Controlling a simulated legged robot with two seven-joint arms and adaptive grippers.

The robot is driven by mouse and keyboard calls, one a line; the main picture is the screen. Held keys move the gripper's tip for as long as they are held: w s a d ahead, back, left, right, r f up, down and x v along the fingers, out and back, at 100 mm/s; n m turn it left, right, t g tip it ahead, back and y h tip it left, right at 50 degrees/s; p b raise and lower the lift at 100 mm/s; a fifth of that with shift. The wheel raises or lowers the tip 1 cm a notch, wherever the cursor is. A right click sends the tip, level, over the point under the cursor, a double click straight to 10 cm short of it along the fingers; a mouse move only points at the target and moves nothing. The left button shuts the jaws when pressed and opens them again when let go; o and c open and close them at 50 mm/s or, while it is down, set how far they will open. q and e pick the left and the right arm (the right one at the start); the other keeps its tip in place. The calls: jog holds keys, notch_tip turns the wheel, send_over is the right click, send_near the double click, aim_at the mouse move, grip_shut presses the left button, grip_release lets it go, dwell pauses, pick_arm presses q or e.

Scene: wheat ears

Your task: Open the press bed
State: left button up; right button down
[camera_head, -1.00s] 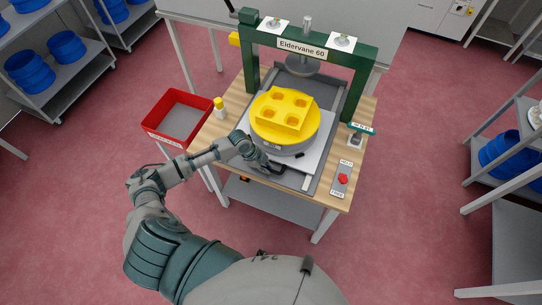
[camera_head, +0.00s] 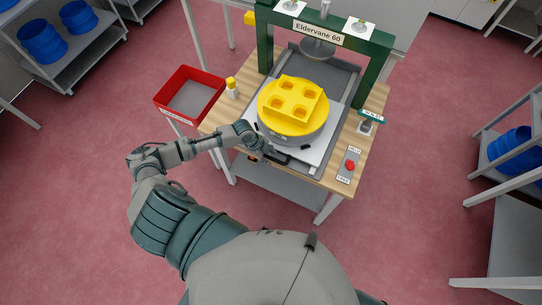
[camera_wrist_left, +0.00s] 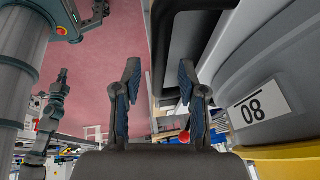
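The press bed (camera_head: 313,151) is a pale plate on the table under the green press. It carries a round grey mould (camera_head: 286,134) with a yellow block (camera_head: 294,100) on top. A black handle (camera_head: 294,160) is at its front, near the table's front edge. My left gripper (camera_head: 267,155) is at that handle. In the left wrist view my left gripper (camera_wrist_left: 158,75) has its fingers apart, with the dark handle (camera_wrist_left: 161,45) showing beyond and partly between them; contact is unclear. A label reading 80 or 08 (camera_wrist_left: 258,108) is on the grey side. My right gripper is not in view.
The green press frame (camera_head: 377,65) stands at the back, with a round press plate (camera_head: 318,47) behind the mould. A red bin (camera_head: 189,94) and a small yellow-capped bottle (camera_head: 232,88) are at left. A red button (camera_head: 350,165) is at the table's right front.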

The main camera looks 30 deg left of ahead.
pick_arm(q)
jog(key=shift+a, duration=0.1)
jog(key=shift+a+r, duration=0.15)
jog(key=shift+r, duration=0.3)
jog(key=v, duration=1.1)
jog(key=shift+a+f, duration=0.2)
jog(key=shift+a, duration=0.2)
jog(key=shift+d, duration=0.35)
